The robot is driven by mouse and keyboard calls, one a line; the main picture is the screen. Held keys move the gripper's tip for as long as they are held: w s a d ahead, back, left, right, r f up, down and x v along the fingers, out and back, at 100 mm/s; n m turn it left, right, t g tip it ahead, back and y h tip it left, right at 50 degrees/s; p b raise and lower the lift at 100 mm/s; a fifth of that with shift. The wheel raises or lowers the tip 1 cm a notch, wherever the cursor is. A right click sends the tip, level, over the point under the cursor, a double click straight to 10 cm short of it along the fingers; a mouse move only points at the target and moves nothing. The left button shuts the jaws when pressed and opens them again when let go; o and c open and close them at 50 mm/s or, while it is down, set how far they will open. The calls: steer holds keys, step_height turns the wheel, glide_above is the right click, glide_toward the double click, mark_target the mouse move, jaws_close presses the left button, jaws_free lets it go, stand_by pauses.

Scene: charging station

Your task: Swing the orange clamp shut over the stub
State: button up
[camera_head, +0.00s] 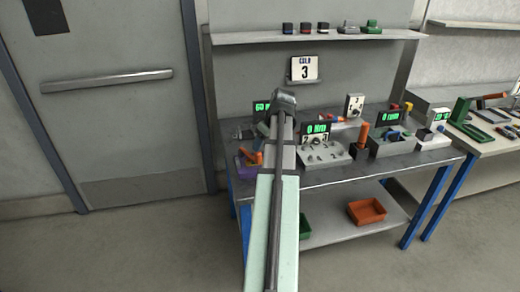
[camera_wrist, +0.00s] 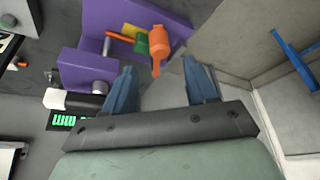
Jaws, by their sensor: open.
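The orange clamp (camera_wrist: 158,43) stands out from a purple fixture (camera_wrist: 177,20) in the wrist view, with a yellow-green piece beside it. A short grey cylinder (camera_wrist: 100,88), possibly the stub, shows at the lower purple block, apart from the clamp's thick orange part. A thin metal pin (camera_wrist: 106,46) is also on the fixture. My gripper (camera_wrist: 161,73) is open, its two blue fingers spread, with the clamp's orange tip showing between and beyond them. No contact is visible.
A green-lit display (camera_wrist: 72,121) and a white-and-black block (camera_wrist: 72,101) sit close left of my fingers. On the bench (camera_head: 390,165), a grey holed block (camera_head: 322,155) and other stations stand to the right. A shelf (camera_head: 320,37) hangs above. Open floor is at left.

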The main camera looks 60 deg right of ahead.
steer(key=v, duration=0.6)
steer(key=shift+r, duration=0.3)
stand_by(0.4)
steer(key=w+a+f+g+y, duration=0.1)
steer(key=w+a+f+g, duration=0.1)
steer(key=w+a+f, duration=1.8)
steer(key=w+a+f+g, duration=0.1)
steer(key=a+f, duration=0.3)
steer(key=a, duration=0.4)
steer(key=w+a+f, duration=0.1)
steer(key=a+f, duration=0.3)
steer(key=a, duration=0.3)
steer(key=s+a+f+n+g, duration=0.15)
steer(key=a+f, duration=0.25)
steer(key=a, duration=0.4)
steer(key=s+a+f, duration=0.2)
steer(key=a+f, duration=0.2)
steer(key=a, duration=0.3)
steer(key=s+a+f, duration=0.2)
steer(key=a+f, duration=0.3)
steer(key=a, duration=0.3)
steer(key=s+f+g, duration=0.3)
steer(key=s+f, duration=0.7)
steer(key=s, duration=0.4)
steer(key=s+f+g, duration=0.4)
steer(key=s+f, duration=0.6)
steer(key=s, duration=0.5)
steer(key=shift+s, duration=0.2)
